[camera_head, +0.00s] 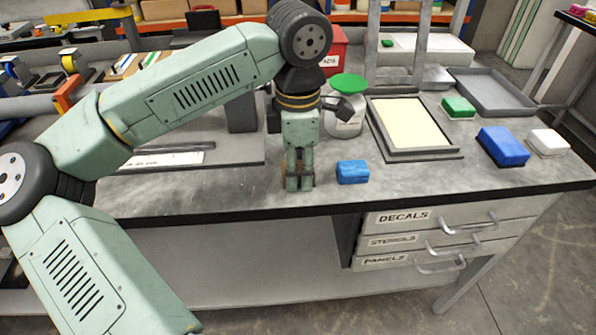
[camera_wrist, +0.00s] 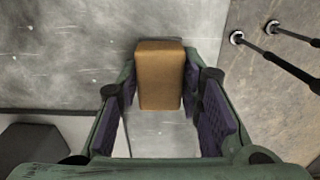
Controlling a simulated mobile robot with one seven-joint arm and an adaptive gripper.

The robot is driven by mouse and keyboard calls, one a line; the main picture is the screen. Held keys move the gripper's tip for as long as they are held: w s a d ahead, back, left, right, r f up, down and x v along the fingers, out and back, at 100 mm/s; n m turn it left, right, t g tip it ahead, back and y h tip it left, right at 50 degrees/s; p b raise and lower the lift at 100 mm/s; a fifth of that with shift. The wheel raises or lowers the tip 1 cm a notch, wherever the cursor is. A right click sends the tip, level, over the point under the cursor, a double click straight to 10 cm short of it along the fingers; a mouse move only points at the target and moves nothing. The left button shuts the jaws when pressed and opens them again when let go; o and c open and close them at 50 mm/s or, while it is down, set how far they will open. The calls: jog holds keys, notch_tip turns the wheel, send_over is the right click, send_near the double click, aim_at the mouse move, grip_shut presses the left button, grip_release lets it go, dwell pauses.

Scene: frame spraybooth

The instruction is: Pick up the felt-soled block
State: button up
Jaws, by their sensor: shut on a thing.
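A tan-brown block (camera_wrist: 160,75) stands between the two fingers of my gripper (camera_wrist: 162,110) in the wrist view. My gripper is shut on it, with the dark pads at its left and right sides. In the head view my gripper (camera_head: 298,182) points down near the front edge of the bench, and its fingers hide most of the block. The block's underside is hidden, so I cannot see any felt sole. I cannot tell whether it touches the bench top.
A blue block (camera_head: 352,172) lies just right of my gripper. A framed cream panel (camera_head: 410,124), a green-lidded jar (camera_head: 344,120) and a grey tray (camera_head: 492,92) stand behind. Green (camera_head: 458,107), larger blue (camera_head: 503,146) and white (camera_head: 548,142) blocks lie farther right. Drawers (camera_head: 430,240) are below.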

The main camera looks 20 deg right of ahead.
jog(key=c, duration=0.5)
jog(key=shift+r, duration=0.15)
jog(key=shift+r+b, duration=0.4)
jog(key=shift+r, duration=0.25)
jog(key=shift+s+a+r+b, duration=0.15)
jog(key=shift+r+b, duration=0.1)
jog(key=shift+r, duration=0.25)
jog(key=shift+w+a+r+b, duration=0.1)
jog(key=shift+r+b, duration=0.1)
jog(key=shift+r, duration=0.25)
jog(key=s+a+b, duration=0.1)
jog(key=s+a, duration=0.1)
jog(key=a, duration=0.2)
jog(key=s+a+r+b, duration=0.1)
jog(key=s+a, duration=0.2)
jog(key=a, duration=0.2)
jog(key=s+a+b, duration=0.1)
jog(key=s+a, duration=0.2)
jog(key=a, duration=0.1)
jog(key=shift+a+r, duration=0.15)
jog(key=shift+r, duration=0.15)
